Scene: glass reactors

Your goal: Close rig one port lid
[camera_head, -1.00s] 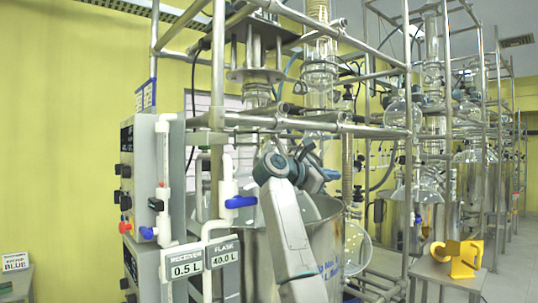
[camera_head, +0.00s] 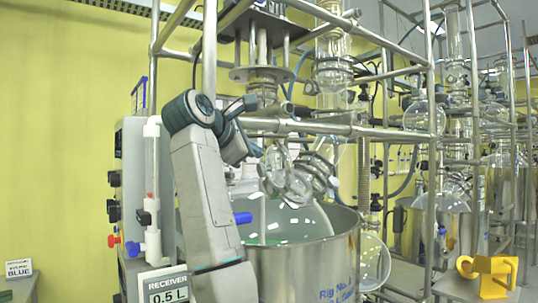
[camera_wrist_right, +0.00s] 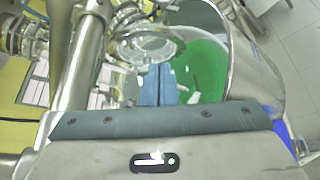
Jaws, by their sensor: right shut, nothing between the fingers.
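Rig one's steel pot (camera_head: 310,262) stands at the centre of the head view, marked "Rig No.", with the clear glass reactor vessel (camera_head: 290,220) inside it. Glass necks and fittings (camera_head: 290,175) rise from the vessel's top; I cannot make out the port lid for certain. My right arm crosses in front of the pot's left side. My right gripper's blue fingers (camera_wrist_right: 158,80) are shut and empty in the wrist view. They point toward a round clear glass flange (camera_wrist_right: 142,48), apparently above the vessel; contact cannot be told. My left gripper is not in view.
A steel pipe frame (camera_head: 330,130) surrounds the rig, with a horizontal bar close above the vessel. A control box (camera_head: 132,190) and a "Receiver 0.5 L" sign (camera_head: 168,291) are at the left. A yellow object (camera_head: 490,275) stands on a side table at the right.

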